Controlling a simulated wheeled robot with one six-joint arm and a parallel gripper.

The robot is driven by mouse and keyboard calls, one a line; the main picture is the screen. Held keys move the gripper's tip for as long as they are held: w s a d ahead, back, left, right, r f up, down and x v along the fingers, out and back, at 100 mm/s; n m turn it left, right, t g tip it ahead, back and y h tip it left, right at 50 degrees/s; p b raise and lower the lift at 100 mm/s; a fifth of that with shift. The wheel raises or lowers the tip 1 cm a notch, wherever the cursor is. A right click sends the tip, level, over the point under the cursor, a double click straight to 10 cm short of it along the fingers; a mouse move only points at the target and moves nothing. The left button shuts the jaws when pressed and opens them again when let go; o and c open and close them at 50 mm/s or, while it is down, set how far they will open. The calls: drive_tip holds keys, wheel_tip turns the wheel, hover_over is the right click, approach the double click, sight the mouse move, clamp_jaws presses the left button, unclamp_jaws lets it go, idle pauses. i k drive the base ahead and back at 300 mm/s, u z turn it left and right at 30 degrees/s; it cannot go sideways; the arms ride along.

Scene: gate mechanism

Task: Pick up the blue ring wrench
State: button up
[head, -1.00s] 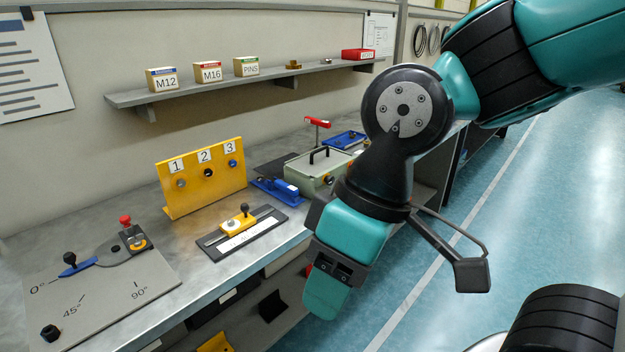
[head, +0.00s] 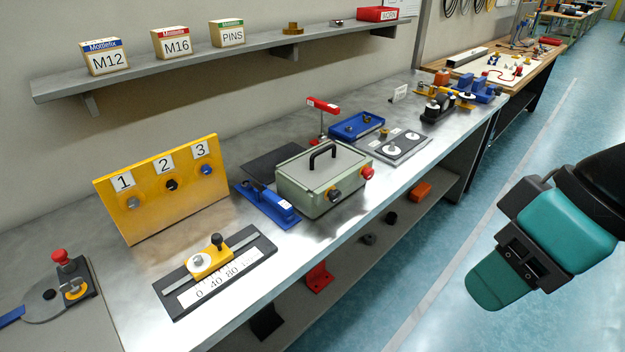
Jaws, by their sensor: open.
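I cannot clearly make out a blue ring wrench. A blue fixture (head: 266,205) with a white label lies on the bench between the yellow numbered panel and the green box. A blue tray (head: 357,127) with small brass-coloured parts sits farther back. The tip of a blue lever (head: 10,316) shows at the far left edge. My gripper (head: 512,264) is at the right, over the floor in the picture, well away from the bench items. It is open, with nothing seen in it.
On the bench (head: 330,236) stand a yellow numbered panel (head: 165,187), a slider gauge (head: 215,270), a green box (head: 322,180) with a handle and a red-topped stand (head: 323,106). A shelf (head: 190,60) carries labelled boxes. The blue floor (head: 440,310) is clear.

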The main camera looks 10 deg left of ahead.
sight(275, 201)
drive_tip(key=u, duration=0.3)
drive_tip(key=i, duration=1.05)
drive_tip(key=u, duration=0.75)
